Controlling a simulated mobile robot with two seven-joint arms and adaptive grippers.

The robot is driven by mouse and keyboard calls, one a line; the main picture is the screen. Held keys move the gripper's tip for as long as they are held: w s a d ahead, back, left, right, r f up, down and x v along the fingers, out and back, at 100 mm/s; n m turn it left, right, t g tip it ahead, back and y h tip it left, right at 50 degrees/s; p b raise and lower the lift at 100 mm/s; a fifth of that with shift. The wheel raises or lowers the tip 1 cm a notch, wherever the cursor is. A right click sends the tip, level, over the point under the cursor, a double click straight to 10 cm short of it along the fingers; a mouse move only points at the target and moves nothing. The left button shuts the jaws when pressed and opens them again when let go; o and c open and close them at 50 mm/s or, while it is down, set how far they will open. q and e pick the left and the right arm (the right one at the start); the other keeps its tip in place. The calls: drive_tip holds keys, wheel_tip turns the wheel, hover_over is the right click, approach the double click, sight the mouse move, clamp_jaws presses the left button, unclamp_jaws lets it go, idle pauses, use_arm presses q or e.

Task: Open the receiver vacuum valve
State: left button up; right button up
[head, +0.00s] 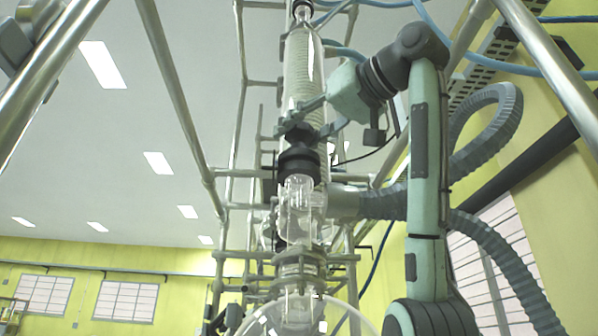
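The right arm rises on the right and bends over at its elbow. My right gripper (308,124) reaches left to the glass column (303,75). Its fingers are spread, one crossing the column to its left side and the other on the right. A black fitting (299,132) lies between or just behind the fingers; I cannot tell whether they touch it. A larger black collar (299,163) sits just below, above clear glass parts (300,205). I cannot tell which fitting is the receiver vacuum valve. My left gripper is not in view.
Metal frame poles (180,95) stand around the glassware. A grey corrugated hose (385,203) joins the column's right side and loops behind my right arm. Blue tubes (440,35) cross the upper right. A large round glass vessel (300,318) shows at the bottom.

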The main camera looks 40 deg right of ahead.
drive_tip(key=shift+c, duration=1.1)
drive_tip(key=shift+n+y, duration=0.6)
drive_tip(key=shift+y, duration=0.4)
drive_tip(key=n+g+y, duration=0.1)
drive_tip(key=y, duration=0.1)
drive_tip(key=n+g+y+p, duration=0.1)
drive_tip(key=n+y, duration=0.1)
drive_tip(key=y, duration=0.1)
drive_tip(key=shift+w+r+n, duration=0.15)
drive_tip(key=shift+r+n, duration=0.05)
drive_tip(key=shift+n, duration=0.1)
drive_tip(key=shift+n+g+y+p, duration=0.45)
drive_tip(key=shift+n+g+y, duration=0.3)
drive_tip(key=shift+y, duration=0.25)
drive_tip(key=shift+f+n+g+y, duration=0.2)
drive_tip(key=shift+n+g+y, duration=0.25)
drive_tip(key=shift+y, duration=0.05)
drive_tip(key=o, duration=0.9)
drive_tip(key=shift+o, duration=0.2)
drive_tip(key=shift+s, duration=0.2)
